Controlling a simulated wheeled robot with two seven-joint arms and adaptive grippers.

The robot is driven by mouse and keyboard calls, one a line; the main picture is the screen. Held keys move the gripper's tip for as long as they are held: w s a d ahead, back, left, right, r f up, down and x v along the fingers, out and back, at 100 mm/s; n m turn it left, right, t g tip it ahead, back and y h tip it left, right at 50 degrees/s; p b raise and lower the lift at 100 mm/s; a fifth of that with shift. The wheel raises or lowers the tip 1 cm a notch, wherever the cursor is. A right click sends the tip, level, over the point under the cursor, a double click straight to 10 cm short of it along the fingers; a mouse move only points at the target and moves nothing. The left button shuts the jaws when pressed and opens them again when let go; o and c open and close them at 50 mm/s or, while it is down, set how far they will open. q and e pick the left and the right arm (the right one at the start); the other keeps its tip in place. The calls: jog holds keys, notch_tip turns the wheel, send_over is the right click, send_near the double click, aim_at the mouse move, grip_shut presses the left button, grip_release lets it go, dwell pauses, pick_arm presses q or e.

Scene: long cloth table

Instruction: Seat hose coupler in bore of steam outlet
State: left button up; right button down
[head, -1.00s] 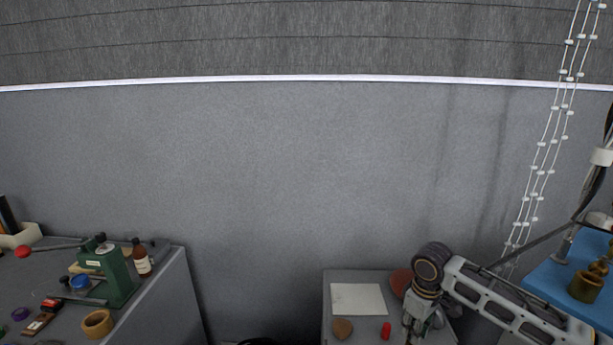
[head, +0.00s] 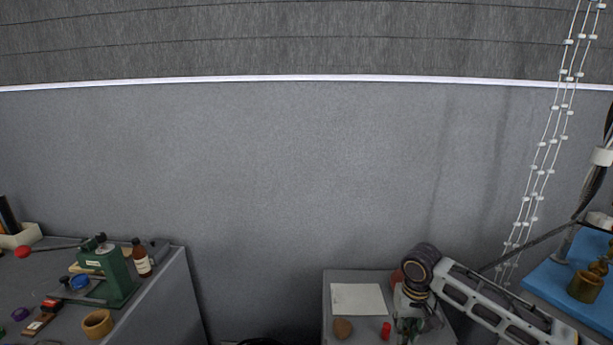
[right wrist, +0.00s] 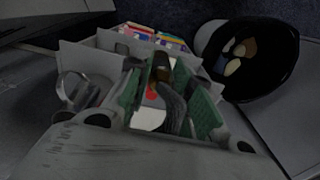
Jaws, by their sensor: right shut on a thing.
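My right gripper (head: 404,338) hangs over the small grey table at the lower right of the head view, its tips near the bottom edge. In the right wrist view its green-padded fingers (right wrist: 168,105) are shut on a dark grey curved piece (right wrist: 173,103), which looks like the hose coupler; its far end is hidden. A brass fitting (head: 586,286) stands on a blue board at the far right of the head view. It may be the steam outlet, but I cannot tell, and its bore does not show. My left gripper is not in view.
The small table holds a white sheet (head: 358,299), a brown lump (head: 343,328) and a red piece (head: 386,330). The left table has a green press (head: 118,277), a bottle (head: 141,258) and a tan ring (head: 97,323). A black bin (right wrist: 283,80) shows in the wrist view.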

jog(key=s+a+f, duration=0.4)
jog(key=f, duration=0.1)
jog(key=shift+a+n, duration=0.15)
jog(key=shift+n, duration=0.15)
jog(key=shift+r, duration=0.1)
dwell(0.7)
